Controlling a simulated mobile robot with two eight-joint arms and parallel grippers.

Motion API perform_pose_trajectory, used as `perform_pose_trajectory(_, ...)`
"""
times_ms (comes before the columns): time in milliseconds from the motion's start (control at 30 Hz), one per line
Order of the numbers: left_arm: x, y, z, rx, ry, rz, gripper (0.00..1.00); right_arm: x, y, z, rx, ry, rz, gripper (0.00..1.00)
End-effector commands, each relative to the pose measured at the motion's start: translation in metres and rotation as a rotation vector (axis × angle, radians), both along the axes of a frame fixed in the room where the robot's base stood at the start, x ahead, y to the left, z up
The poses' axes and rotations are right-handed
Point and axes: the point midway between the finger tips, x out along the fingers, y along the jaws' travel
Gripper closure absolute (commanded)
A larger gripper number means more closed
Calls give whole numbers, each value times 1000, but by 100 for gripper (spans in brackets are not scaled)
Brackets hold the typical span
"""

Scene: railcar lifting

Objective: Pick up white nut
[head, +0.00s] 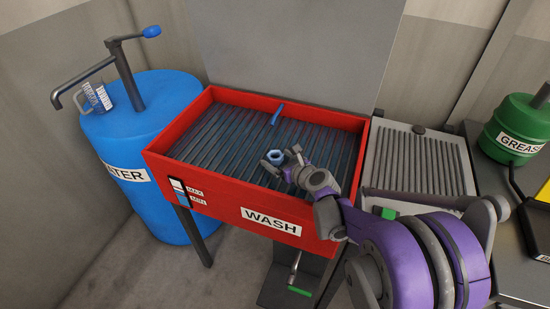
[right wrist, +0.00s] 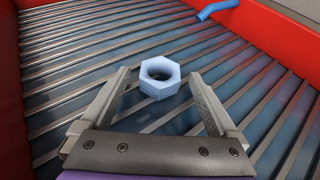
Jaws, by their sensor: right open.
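A pale, bluish-white hexagonal nut (right wrist: 160,89) is over the slatted grate of the red wash basin. In the head view the nut (head: 274,161) looks blue and sits at the fingertips of my right gripper (head: 281,159). In the right wrist view my right gripper (right wrist: 159,76) is open, with the nut between and slightly beyond its two fingertips. Neither finger visibly touches the nut. I cannot tell whether the nut rests on the slats. My left gripper is not in view.
The red wash basin (head: 223,204) has raised walls around its grate. A blue brush-like tool (head: 277,114) lies behind the nut. A blue water barrel (head: 150,112) stands left, and a grey ridged tray (head: 408,160) and green grease can (head: 513,127) are right. The grate left of the nut is clear.

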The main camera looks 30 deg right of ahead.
Motion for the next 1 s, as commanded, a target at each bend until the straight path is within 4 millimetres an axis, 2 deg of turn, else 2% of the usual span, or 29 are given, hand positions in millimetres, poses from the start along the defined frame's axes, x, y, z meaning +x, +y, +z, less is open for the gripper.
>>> perform_pose_trajectory(167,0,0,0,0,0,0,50,0,0,0,0,0,0,7)
perform_pose_trajectory(600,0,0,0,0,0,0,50,-1,0,0,0,0,0,86)
perform_pose_trajectory(700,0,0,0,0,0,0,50,-1,0,0,0,0,0,100)
perform_pose_trajectory(1000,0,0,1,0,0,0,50,-1,0,3,0,0,0,100)
